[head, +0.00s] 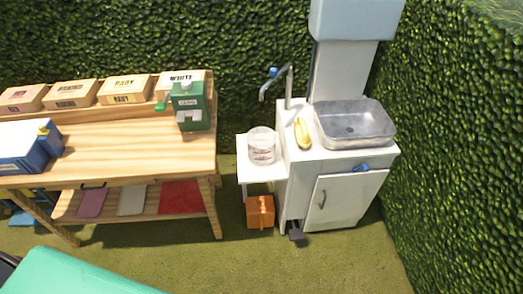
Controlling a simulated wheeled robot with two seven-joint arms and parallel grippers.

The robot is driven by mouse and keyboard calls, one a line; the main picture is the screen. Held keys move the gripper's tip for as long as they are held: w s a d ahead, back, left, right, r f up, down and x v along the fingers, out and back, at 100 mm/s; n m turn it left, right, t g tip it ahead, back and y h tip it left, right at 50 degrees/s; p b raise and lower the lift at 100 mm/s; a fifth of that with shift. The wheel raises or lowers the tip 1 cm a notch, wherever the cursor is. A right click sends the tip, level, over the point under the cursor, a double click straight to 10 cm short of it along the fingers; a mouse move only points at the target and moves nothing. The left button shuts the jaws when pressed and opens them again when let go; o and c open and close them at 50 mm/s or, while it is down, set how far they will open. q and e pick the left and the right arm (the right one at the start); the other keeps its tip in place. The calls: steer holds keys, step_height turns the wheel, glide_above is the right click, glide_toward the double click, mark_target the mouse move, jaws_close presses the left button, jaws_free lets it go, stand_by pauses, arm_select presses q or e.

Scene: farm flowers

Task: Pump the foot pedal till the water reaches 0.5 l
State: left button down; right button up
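A dark foot pedal (296,231) sticks out at floor level from the lower left of the white sink cabinet (343,204). A clear container (261,147) with red markings stands on a small white side stand left of the cabinet. Its water level is too small to read. A grey curved faucet (281,86) rises behind the container, with a blue part near its top. Neither of my grippers is in the head view.
A grey metal basin (355,128) and a yellow object (302,133) sit on the cabinet. An orange box (260,211) is under the stand, close to the pedal. A wooden workbench (125,152) stands left. Grass before the pedal is clear. A teal surface (75,274) fills the lower left.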

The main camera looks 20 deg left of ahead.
steer(key=shift+a, duration=0.2)
jaws_close()
steer(key=shift+d, duration=0.2)
stand_by(1.2)
